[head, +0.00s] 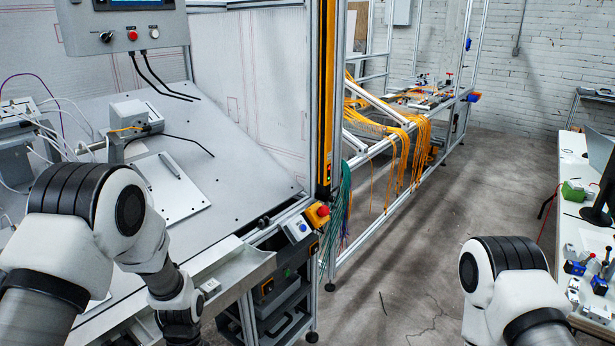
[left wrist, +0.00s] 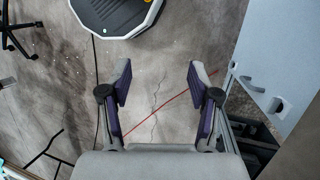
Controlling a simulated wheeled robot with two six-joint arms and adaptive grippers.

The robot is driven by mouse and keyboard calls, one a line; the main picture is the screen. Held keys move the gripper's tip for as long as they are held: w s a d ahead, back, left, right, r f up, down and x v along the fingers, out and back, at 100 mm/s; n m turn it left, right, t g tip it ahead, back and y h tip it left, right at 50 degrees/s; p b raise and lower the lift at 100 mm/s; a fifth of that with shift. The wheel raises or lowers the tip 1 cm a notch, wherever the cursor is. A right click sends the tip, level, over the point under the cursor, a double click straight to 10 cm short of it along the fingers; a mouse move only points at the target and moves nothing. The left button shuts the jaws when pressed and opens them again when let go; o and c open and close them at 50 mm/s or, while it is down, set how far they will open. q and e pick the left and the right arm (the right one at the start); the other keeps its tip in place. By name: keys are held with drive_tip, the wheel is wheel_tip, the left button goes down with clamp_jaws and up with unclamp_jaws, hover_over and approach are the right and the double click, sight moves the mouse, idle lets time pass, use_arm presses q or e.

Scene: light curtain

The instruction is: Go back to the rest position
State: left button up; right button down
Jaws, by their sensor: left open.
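My left gripper (left wrist: 156,85) shows in the left wrist view, open and empty, with its two fingers spread apart over the grey concrete floor (left wrist: 165,60). Nothing lies between the fingertips. In the head view my left arm comes in at the lower left, in front of the work table, and its gripper is out of sight. My right arm shows at the lower right of the head view, with its gripper out of the picture.
The tilted grey work table (head: 235,150) has a metal tray (head: 225,272) along its front edge. A yellow light curtain post (head: 325,90) and red stop button (head: 322,211) stand at its corner. A white table (head: 590,235) is at right. Open floor (head: 400,270) lies between.

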use_arm(q)
drive_tip(key=s+a+f+n+t, duration=0.1)
drive_tip(key=s+f+n, duration=0.2)
drive_tip(key=s, duration=0.7)
drive_tip(key=s+a+f+n+t, duration=0.1)
drive_tip(key=s+f+n+t, duration=0.1)
drive_tip(key=s+f, duration=0.6)
drive_tip(key=shift+s+a+n+t, duration=0.3)
drive_tip(key=shift+s+n, duration=0.5)
drive_tip(key=shift+s, duration=0.2)
drive_tip(key=shift+f, duration=0.1)
